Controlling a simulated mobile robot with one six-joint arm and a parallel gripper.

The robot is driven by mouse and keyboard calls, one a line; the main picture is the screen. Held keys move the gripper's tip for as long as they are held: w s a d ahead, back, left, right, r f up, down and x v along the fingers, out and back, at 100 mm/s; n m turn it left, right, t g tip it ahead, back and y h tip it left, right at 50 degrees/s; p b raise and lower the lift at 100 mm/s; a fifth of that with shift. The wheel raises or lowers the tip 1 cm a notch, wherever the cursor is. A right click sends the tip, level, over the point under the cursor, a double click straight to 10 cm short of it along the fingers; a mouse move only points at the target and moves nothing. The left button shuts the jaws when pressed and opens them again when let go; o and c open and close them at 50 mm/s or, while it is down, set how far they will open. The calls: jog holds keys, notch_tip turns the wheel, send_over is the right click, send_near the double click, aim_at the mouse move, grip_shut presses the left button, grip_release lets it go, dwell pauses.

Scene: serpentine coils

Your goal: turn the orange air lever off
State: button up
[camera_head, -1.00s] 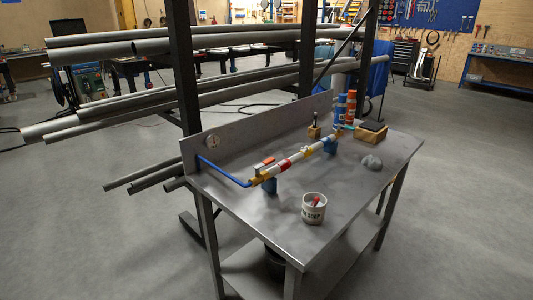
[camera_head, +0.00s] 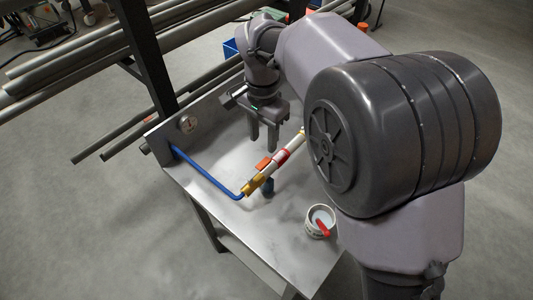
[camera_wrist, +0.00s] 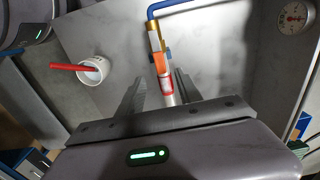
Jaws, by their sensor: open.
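The orange air lever (camera_head: 264,163) sits on top of a pipe assembly (camera_head: 281,157) with yellow, red and white parts above the metal bench. A blue hose (camera_head: 208,178) joins the pipe's near end. The lever also shows in the wrist view (camera_wrist: 161,63), lying roughly along the pipe. My gripper (camera_head: 263,147) is open, fingers pointing down, on the backboard side of the pipe in the head view. In the wrist view my gripper (camera_wrist: 158,85) has its fingers on either side of the pipe line, short of the lever. It holds nothing. My arm hides the pipe's far end.
A white cup (camera_head: 320,220) with a red-handled tool stands on the bench at the right. A round gauge (camera_head: 187,123) is on the backboard (camera_head: 160,130). Grey pipes (camera_head: 70,65) on a dark rack lie behind.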

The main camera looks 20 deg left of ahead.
aim_at(264, 162)
notch_tip(264, 162, down, 8)
jog(key=shift+f+b, duration=0.2)
jog(key=shift+b, duration=0.9)
grip_shut()
jog(key=shift+w, duration=0.1)
dwell(0.4)
